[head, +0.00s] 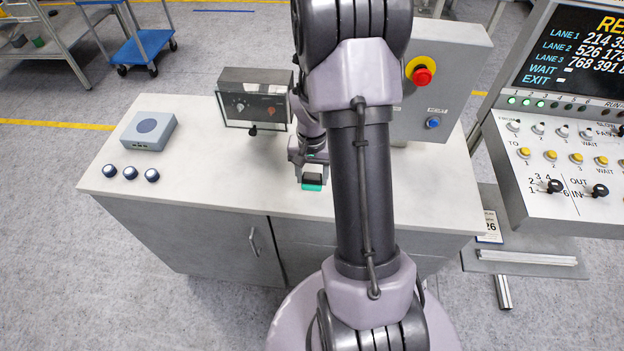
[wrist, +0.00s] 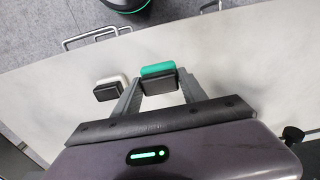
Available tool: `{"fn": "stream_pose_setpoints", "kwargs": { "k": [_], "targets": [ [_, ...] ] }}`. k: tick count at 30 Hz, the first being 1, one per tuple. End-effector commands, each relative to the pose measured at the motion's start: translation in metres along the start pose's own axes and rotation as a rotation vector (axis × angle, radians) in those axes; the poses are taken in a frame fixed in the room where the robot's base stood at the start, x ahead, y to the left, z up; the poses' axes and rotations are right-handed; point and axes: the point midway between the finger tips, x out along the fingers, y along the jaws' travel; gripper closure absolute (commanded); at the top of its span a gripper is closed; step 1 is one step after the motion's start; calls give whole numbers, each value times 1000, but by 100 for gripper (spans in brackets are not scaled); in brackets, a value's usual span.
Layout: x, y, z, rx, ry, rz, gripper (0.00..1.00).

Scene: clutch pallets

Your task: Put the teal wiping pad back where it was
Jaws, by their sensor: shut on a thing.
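The teal wiping pad (head: 312,187) has a black upper part and is held by my gripper (head: 311,178) near the front edge of the worktop. In the wrist view the pad (wrist: 157,68) sits between the two fingertips of my gripper (wrist: 160,82), which is shut on it. I cannot tell whether the pad touches the worktop or hangs just above it. A second pad, white with a black top (wrist: 110,89), lies on the worktop just left of the gripper in the wrist view. My arm hides it in the head view.
The pale worktop (head: 220,180) is clear left of the gripper. A dark-topped box with knobs (head: 253,97) stands behind it, and a grey panel with a red button (head: 440,85) stands back right. A blue-grey box (head: 148,131) and three dark round knobs (head: 130,173) are at left.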

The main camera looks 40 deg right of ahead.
Motion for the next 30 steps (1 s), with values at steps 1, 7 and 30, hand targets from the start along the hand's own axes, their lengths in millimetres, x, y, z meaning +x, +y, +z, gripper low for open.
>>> {"fn": "stream_pose_setpoints", "kwargs": {
  "k": [1, 7, 30],
  "targets": [
    [1, 0, -5, 0, 0, 0, 83],
    [29, 0, -13, -1, -3, 1, 83],
    [38, -1, -13, 0, 0, 0, 29]
  ]
}}
